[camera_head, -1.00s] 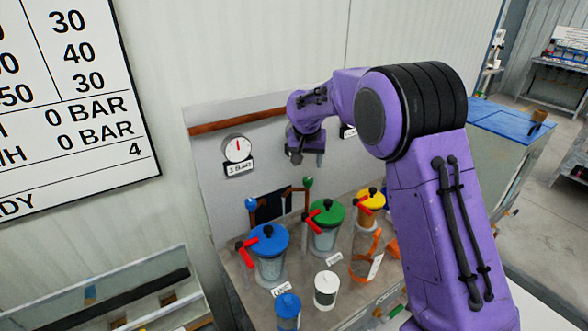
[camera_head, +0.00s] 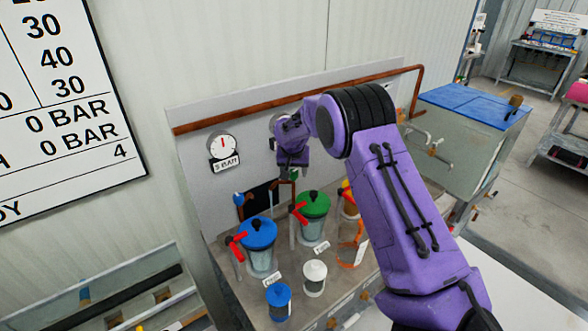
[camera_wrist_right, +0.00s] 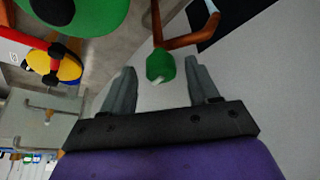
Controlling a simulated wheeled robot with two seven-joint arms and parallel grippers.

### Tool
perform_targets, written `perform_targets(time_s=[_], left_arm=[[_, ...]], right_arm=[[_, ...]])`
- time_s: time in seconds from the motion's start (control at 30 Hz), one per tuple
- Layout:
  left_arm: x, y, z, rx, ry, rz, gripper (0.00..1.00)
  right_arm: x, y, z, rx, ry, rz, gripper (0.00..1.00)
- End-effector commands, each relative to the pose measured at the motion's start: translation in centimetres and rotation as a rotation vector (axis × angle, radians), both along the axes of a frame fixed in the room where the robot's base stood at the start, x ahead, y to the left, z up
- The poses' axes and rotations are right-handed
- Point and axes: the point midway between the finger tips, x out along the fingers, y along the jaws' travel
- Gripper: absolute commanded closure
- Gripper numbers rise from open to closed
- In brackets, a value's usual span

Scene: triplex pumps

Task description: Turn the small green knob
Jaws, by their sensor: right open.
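The small green knob (camera_wrist_right: 160,66) shows in the wrist view on the end of a copper pipe. It lies between the two fingertips of my right gripper (camera_head: 292,164), which is open. Gaps show between the knob and both fingers. In the head view the gripper is in front of the grey panel, above the green-lidded pump, and it largely hides the small knob. My left gripper is not in view.
Below stand pumps with a blue lid (camera_head: 257,233), a green lid (camera_head: 315,203) and a partly hidden yellow one, with red handles. A small blue knob (camera_head: 239,199) is to the left. A gauge (camera_head: 222,147) and copper pipe (camera_head: 240,114) are on the panel.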

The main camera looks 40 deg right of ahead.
Motion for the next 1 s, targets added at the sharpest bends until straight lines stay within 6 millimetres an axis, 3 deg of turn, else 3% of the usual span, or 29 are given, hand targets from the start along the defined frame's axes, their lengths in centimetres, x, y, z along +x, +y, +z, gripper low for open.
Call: perform_targets(time_s=[0.03,0.2,0.63,1.0], left_arm=[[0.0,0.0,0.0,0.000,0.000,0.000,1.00],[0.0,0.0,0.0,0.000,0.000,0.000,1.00],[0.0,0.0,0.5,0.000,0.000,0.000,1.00],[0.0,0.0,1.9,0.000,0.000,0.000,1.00]], right_arm=[[0.0,0.0,0.0,0.000,0.000,0.000,0.43],[0.0,0.0,0.0,0.000,0.000,0.000,0.95],[0.0,0.0,0.2,0.003,-0.002,0.073,0.95],[-0.1,-0.2,0.3,0.003,-0.003,0.370,0.95]])
